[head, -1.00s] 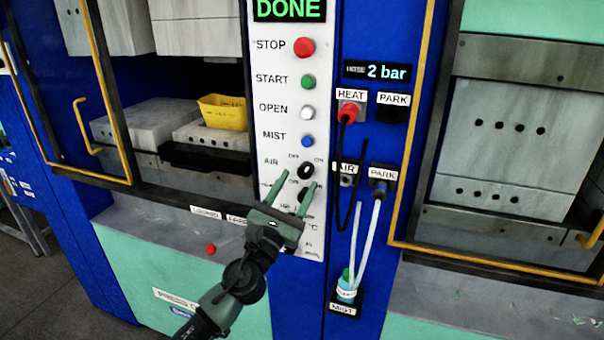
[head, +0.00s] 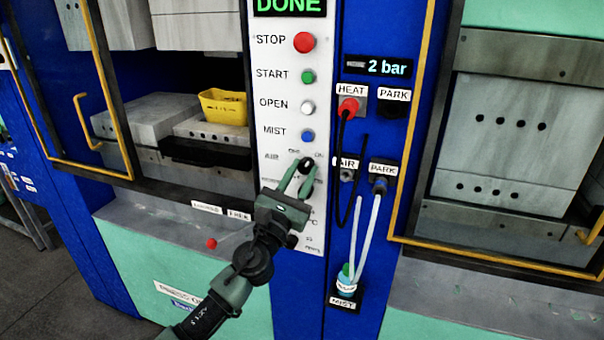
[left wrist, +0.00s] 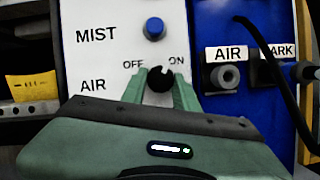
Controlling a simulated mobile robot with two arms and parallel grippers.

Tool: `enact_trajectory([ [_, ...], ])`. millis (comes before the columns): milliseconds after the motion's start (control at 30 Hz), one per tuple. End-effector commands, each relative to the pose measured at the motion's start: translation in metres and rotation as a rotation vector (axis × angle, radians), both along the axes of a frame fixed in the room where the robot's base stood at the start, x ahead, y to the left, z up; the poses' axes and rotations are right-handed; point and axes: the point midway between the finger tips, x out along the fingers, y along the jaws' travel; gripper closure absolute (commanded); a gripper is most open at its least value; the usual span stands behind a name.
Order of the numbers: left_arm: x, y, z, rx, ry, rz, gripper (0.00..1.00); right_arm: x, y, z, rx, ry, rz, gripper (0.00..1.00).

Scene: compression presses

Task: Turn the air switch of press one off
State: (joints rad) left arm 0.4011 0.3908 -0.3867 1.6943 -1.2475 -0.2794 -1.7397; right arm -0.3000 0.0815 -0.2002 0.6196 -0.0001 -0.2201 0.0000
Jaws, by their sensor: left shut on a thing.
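The air switch (head: 305,166) is a round black knob on the white control panel (head: 262,100), below the blue MIST button. In the left wrist view the black knob (left wrist: 160,78) sits beside the AIR label, between the OFF and ON marks. My left gripper (head: 302,171) is shut on the knob, with one green finger on each side of it. The fingers (left wrist: 158,90) also show in the left wrist view. The knob's pointer direction is hard to make out. My right gripper is not in view.
The STOP (head: 305,42), START (head: 307,76), OPEN (head: 307,106) and MIST (head: 308,135) buttons are above the knob. A black hose hangs from the red HEAT plug (head: 349,106) just right of the panel. A yellow container (head: 224,107) stands inside the left press.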

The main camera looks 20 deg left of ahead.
Motion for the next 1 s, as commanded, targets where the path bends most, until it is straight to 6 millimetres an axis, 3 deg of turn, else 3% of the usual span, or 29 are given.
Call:
enact_trajectory([
  [267,0.000,-0.001,-0.002,-0.134,0.006,0.000,1.00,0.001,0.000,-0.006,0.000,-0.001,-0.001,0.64],
  [1000,0.000,-0.007,0.001,-0.796,0.028,-0.001,1.00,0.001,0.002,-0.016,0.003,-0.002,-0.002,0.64],
])
